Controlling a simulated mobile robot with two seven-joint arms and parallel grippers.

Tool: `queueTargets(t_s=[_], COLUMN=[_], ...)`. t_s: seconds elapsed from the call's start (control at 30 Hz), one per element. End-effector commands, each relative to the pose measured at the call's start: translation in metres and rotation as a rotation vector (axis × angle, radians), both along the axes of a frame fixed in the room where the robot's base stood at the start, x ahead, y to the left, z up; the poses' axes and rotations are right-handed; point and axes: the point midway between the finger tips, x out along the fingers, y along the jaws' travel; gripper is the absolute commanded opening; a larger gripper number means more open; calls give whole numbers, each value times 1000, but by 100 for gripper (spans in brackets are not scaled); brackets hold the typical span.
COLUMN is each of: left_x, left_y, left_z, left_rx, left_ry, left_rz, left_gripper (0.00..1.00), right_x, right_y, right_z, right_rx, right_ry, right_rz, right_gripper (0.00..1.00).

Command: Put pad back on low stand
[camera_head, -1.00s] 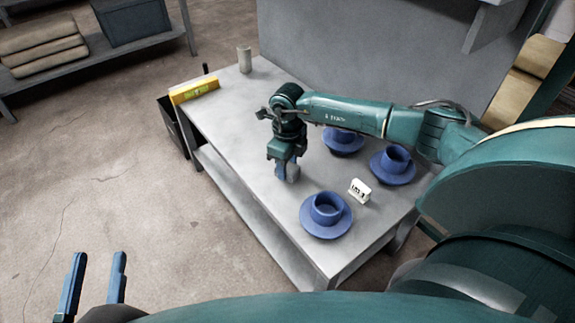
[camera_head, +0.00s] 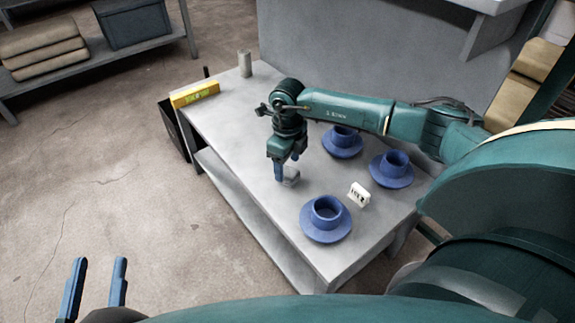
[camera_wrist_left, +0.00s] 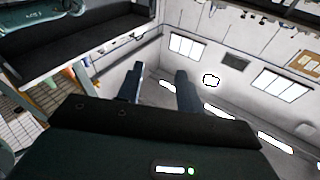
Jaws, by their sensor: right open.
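A small grey block (camera_head: 291,177), which may be the pad, is at the table top under my right gripper (camera_head: 287,171). The right gripper is open and pointing down, with its blue fingers close around or beside the block; I cannot tell whether they touch it. Three blue round stands with wide bases and cup-like tops are on the table: one at the front (camera_head: 326,228), one at the right (camera_head: 391,176) and one at the back (camera_head: 343,146), partly behind my right arm. I cannot tell which is the low one. My left gripper (camera_head: 95,283) is open and empty, away from the table; its fingers show in the left wrist view (camera_wrist_left: 158,88).
A small white label block (camera_head: 359,194) stands between the front and right stands. A yellow level (camera_head: 195,94) and a grey cylinder (camera_head: 245,63) are at the table's far left. A grey panel (camera_head: 370,55) rises behind. The table's left middle is clear.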

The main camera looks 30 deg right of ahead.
Motion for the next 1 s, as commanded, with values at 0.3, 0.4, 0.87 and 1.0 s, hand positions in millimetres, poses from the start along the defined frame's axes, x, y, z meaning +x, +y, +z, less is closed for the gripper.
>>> queueTargets(t_s=[0.3,0.4,0.87,1.0], left_x=[-2,-3,-4,-4], left_y=[6,7,7,7], left_z=[-1,-2,-7,-7], left_rx=[80,93,97,98], left_ry=[11,16,22,22], left_rz=[27,32,40,40], left_gripper=[36,36,36,36], right_x=[0,0,-1,-1], right_y=[-1,0,0,0], right_z=[73,86,98,98], right_rx=[0,0,0,0], right_ry=[-2,-1,1,1], right_rz=[0,0,0,0], right_gripper=[62,62,62,62])
